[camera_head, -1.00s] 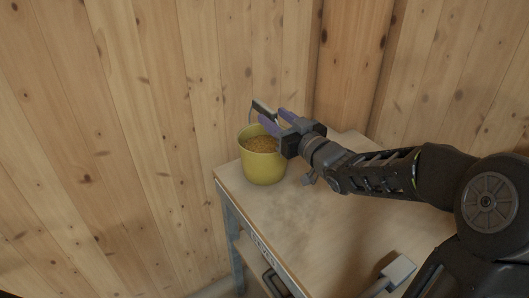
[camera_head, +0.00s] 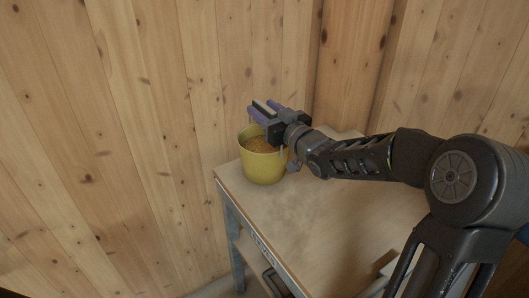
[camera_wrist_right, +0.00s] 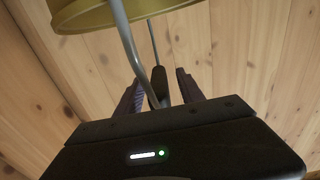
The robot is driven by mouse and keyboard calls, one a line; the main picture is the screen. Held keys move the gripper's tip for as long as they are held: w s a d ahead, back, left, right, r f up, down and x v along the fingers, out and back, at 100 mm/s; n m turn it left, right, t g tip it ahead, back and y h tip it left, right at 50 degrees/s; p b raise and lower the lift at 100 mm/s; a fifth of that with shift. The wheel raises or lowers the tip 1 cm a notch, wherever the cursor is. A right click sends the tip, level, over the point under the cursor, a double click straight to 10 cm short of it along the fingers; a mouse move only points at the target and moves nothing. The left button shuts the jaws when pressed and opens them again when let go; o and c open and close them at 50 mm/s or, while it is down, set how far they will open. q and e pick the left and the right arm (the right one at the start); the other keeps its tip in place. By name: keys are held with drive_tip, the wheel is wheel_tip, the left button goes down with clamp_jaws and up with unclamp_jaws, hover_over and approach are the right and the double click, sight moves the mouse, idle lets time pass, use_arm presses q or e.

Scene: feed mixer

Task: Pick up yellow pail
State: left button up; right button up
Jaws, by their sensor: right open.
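The yellow pail (camera_head: 264,168), filled with brown grainy feed, stands upright near the left corner of the table. Its rim also shows at the top of the right wrist view (camera_wrist_right: 100,14). Its thin grey wire handle (camera_wrist_right: 127,42) stands raised, with a dark grip (camera_wrist_right: 156,88). My right gripper (camera_head: 263,106) is above the pail's rim, with its purple fingers apart on both sides of the handle's grip. In the right wrist view the gripper (camera_wrist_right: 159,86) is open around the handle; contact cannot be told. My left gripper is not in view.
The wooden-topped table (camera_head: 300,218) has a bare stretch in front of the pail. A wooden plank wall (camera_head: 150,120) rises close behind and left, with a wooden post (camera_head: 345,70) at the corner. A pale object (camera_head: 385,262) is partly hidden by my right arm.

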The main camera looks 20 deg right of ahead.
clamp_jaws()
idle(0.3)
idle(1.0)
drive_tip(key=shift+r, duration=0.2)
